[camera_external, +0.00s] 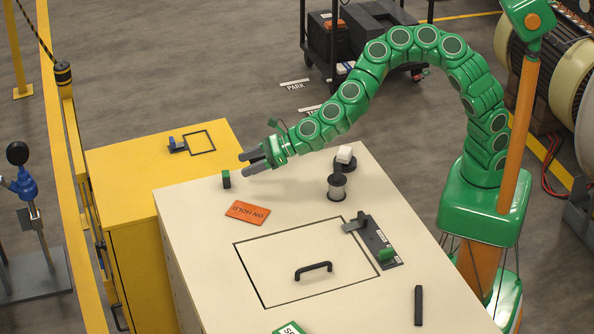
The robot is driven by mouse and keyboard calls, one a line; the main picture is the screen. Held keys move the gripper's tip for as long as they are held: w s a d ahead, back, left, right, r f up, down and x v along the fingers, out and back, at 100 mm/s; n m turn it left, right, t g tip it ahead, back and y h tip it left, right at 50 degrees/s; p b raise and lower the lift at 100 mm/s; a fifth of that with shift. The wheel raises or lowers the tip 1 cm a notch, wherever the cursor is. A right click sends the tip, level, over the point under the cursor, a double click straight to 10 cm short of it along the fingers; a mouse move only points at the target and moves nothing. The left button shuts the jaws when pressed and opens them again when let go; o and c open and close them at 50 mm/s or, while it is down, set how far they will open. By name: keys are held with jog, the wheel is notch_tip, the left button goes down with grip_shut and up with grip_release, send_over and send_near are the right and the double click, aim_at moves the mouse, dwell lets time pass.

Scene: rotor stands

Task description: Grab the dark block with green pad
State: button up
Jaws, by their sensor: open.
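The dark block with the green pad (226,179) stands upright on the cream cabinet top, near its far left edge. The green pad is on its upper part. My gripper (247,164) is at the end of the green segmented arm, just to the right of the block and pointing left towards it. Its dark fingers are apart, with nothing seen between them. The fingertips appear close to the block but not around it. I cannot tell the exact height of the fingers above the top.
On the cream cabinet (200,240) lie an orange ON HOLD card (248,212), a wire spool (337,188), a white-topped dark item (345,158), a latch plate (376,242), a black handle (313,270) and a dark bar (418,305). A yellow cabinet (120,170) stands left.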

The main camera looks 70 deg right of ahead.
aim_at(227, 173)
jog(key=shift+x, duration=3.9)
jog(key=shift+s, duration=0.1)
jog(key=c, duration=1.1)
jog(key=shift+o, duration=0.2)
